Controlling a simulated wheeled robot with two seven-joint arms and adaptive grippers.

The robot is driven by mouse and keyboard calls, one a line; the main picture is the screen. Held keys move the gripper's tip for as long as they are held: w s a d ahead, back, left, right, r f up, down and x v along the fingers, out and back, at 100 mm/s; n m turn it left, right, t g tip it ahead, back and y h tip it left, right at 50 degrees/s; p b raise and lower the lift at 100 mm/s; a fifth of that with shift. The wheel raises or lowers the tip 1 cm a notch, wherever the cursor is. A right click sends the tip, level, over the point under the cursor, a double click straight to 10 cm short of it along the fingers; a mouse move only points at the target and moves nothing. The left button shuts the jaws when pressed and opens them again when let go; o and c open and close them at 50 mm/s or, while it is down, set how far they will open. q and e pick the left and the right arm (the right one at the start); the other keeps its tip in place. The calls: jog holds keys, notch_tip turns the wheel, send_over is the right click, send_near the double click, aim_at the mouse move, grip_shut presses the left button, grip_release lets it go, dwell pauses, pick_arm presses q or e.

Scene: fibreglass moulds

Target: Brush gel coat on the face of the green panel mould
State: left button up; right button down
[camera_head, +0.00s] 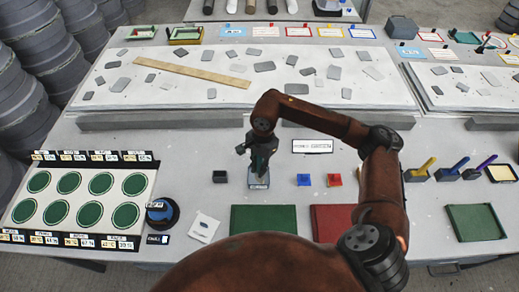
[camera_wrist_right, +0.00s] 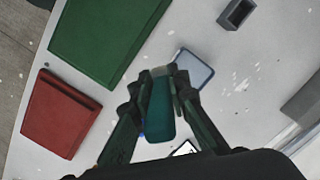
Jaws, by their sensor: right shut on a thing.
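The green panel mould (camera_head: 263,219) lies flat near the table's front edge, beside a red panel (camera_head: 333,222). In the wrist view the green panel (camera_wrist_right: 105,35) is at upper left. My right gripper (camera_head: 261,160) is shut on a teal-handled brush (camera_wrist_right: 160,112) above a pale blue-grey tray (camera_head: 258,184). In the wrist view the brush's pale tip (camera_wrist_right: 160,72) shows at the near edge of the tray (camera_wrist_right: 195,68); I cannot tell whether they touch. My left gripper is not in view.
A dark, empty-looking holder (camera_head: 220,177) stands left of the tray. Small blue (camera_head: 304,180) and red (camera_head: 334,180) blocks stand right. Several brushes in holders (camera_head: 450,173) and another green panel (camera_head: 475,222) are farther right. A sign reading GREEN (camera_head: 312,146) stands behind.

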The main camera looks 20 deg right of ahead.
jog(key=m, duration=0.1)
jog(key=w+m, duration=0.1)
jog(key=m, duration=0.1)
jog(key=w+m, duration=0.1)
jog(key=m, duration=0.1)
jog(key=shift+d+f+t+p, duration=0.15)
jog(key=shift+t+p, duration=0.15)
jog(key=shift+p, duration=0.1)
jog(key=w+d+m+t+h+p, duration=0.1)
jog(key=w+d+m+p, duration=0.15)
jog(key=m, duration=0.85)
jog(key=w+d+m+h+p, duration=0.1)
jog(key=w+m, duration=0.2)
jog(key=m, duration=0.9)
pick_arm(q)
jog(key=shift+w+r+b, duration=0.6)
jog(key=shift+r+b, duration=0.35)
jog(key=shift+b, duration=0.45)
pick_arm(e)
notch_tip(320, 180, down, 7)
jog(key=shift+s+a+r, duration=0.15)
jog(key=shift+a+r, duration=0.05)
